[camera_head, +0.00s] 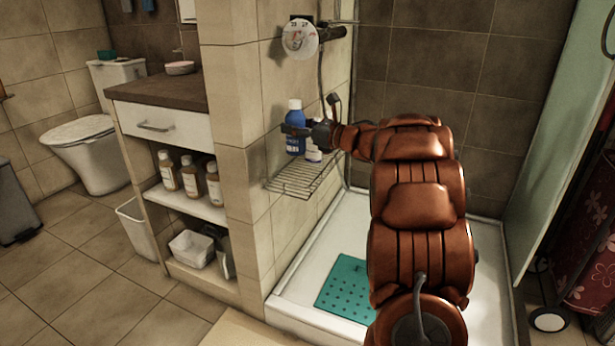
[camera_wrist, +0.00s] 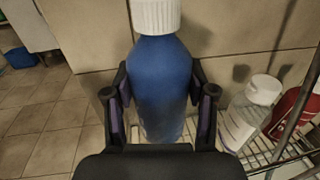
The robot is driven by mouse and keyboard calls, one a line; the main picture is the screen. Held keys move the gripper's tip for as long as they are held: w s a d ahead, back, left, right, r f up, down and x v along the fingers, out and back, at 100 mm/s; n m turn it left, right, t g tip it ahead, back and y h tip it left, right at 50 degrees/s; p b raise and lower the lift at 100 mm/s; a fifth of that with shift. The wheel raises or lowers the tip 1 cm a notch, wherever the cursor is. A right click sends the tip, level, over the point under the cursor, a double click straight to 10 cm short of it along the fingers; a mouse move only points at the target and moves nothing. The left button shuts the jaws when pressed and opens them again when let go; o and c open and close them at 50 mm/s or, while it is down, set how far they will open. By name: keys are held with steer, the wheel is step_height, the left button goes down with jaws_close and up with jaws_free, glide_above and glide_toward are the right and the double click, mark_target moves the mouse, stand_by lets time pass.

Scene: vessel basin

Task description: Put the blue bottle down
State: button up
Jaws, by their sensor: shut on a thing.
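The blue bottle (camera_head: 295,128) with a white cap is upright at the wire shelf (camera_head: 302,176) on the tiled wall. My gripper (camera_head: 300,131) is around its body and shut on it. In the wrist view the blue bottle (camera_wrist: 163,85) fills the middle, with the fingers of my gripper (camera_wrist: 162,108) on both sides. Its lower end is hidden there by the gripper. I cannot tell whether its base touches the wire shelf, which also shows in the wrist view (camera_wrist: 262,163).
A clear white-capped bottle (camera_wrist: 250,110) and a red bottle (camera_wrist: 292,108) stand on the shelf, right of the blue bottle. A teal mat (camera_head: 346,289) lies in the shower tray (camera_head: 300,302) below. Brown bottles (camera_head: 190,177) stand in the cabinet at left.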

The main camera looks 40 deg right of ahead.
mark_target(304, 146)
steer(key=shift+d+f, duration=0.15)
steer(key=shift+w+f, duration=0.1)
steer(key=shift+f, duration=0.05)
step_height(304, 146, down, 5)
steer(key=shift+w+r+b, duration=0.1)
steer(key=shift+b, duration=0.9)
steer(key=shift+f+b, duration=0.75)
steer(key=shift+f, duration=1.55)
steer(key=shift+f+b, duration=0.2)
steer(key=shift+b, duration=0.1)
steer(key=o, duration=1.3)
steer(key=shift+r, duration=0.1)
steer(key=shift+r+p, duration=0.15)
steer(key=shift+p, duration=0.2)
steer(key=p+v, duration=0.2)
steer(key=v, duration=1)
